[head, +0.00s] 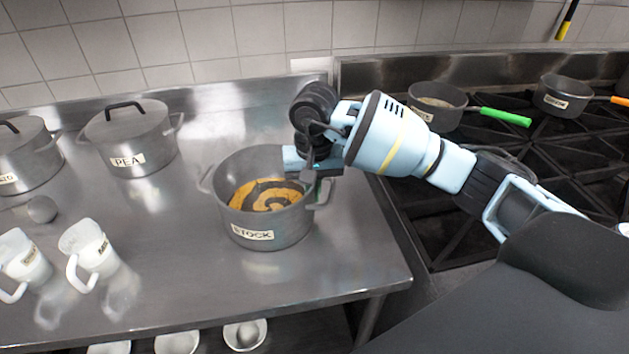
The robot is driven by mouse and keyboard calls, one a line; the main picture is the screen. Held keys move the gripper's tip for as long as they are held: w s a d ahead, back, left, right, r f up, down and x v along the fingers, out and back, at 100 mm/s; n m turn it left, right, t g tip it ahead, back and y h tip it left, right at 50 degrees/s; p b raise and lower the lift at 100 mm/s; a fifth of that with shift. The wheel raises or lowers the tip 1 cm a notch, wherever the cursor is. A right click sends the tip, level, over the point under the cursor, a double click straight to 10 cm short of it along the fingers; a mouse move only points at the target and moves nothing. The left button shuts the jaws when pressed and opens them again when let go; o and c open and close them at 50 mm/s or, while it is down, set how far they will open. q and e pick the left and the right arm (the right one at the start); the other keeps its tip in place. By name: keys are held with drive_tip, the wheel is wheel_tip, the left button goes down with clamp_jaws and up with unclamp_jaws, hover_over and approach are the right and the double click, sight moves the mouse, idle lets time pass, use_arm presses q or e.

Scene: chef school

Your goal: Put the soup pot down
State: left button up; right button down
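The soup pot (262,234) is a grey metal pot labelled STOCK, with an orange and dark swirled soup inside. It is upright over the front right part of the steel counter. I cannot tell whether its base rests on the surface or is just above it. My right gripper (312,184) is at the pot's right rim, by the right side handle. The fingers are small, dark and partly hidden, so I cannot tell whether they are closed on the handle. My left gripper is not in view.
The steel counter (185,265) has free room left of the pot. A lidded PEA pot (130,140) and another lidded pot (25,160) stand at the back left. White jugs (88,248) stand at the front left. A stove (460,180) with pans is on the right.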

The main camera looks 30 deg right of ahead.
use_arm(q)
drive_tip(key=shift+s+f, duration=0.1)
use_arm(e)
drive_tip(key=shift+a, duration=0.1)
drive_tip(key=c, duration=2.1)
unclamp_jaws()
drive_tip(key=shift+f, duration=0.15)
drive_tip(key=o, duration=0.5)
drive_tip(key=shift+c, duration=0.2)
drive_tip(key=shift+r, duration=0.25)
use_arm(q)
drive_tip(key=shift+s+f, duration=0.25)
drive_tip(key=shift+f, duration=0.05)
use_arm(e)
wheel_tip(320, 180, up, 12)
drive_tip(key=shift+s+f, duration=0.1)
